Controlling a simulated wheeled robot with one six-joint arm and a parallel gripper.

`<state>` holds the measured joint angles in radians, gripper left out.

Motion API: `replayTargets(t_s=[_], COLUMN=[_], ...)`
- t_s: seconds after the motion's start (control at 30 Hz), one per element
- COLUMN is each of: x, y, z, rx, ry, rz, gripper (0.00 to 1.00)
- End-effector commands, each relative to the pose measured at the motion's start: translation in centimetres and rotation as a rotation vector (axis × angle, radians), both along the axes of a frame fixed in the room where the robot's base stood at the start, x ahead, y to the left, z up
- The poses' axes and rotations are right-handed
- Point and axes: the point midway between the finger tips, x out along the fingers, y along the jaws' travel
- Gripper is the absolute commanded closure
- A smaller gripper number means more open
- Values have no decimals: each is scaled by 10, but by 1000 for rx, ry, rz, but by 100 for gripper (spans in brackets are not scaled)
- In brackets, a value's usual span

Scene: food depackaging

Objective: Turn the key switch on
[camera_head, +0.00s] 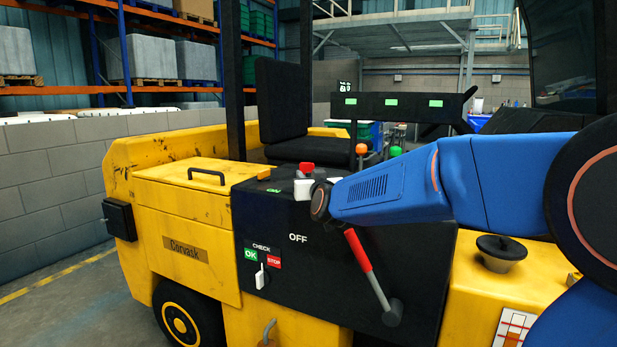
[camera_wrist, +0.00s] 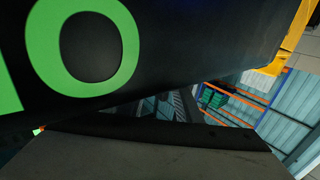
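The black control panel (camera_head: 325,260) is on the side of a yellow vehicle (camera_head: 190,205). A white OFF label (camera_head: 298,238) is on the panel, just below the end of my blue arm. My gripper (camera_head: 306,190) is close to the panel's upper edge, above the OFF label; its fingers are not clear. I cannot pick out the key switch; my arm covers part of the panel. In the wrist view, large green lettering with an O (camera_wrist: 82,48) fills the upper left, very close on a black surface.
A red-handled lever (camera_head: 360,252) sticks up from the panel below my arm. A red knob (camera_head: 307,167) and the black seat (camera_head: 283,105) are close behind the panel's top edge.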

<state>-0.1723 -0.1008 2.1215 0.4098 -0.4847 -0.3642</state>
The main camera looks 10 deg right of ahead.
Motion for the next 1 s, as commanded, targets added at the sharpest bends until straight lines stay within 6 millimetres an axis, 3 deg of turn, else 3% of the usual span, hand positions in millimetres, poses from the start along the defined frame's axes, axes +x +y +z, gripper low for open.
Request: replayTargets(t_s=[0.33, 0.47, 1.0], x=[3, 3, 3], y=[0, 0, 3], z=[0, 0, 0], rx=[0, 0, 2], ry=[0, 0, 0], rz=[0, 0, -36], gripper=[69, 100, 100])
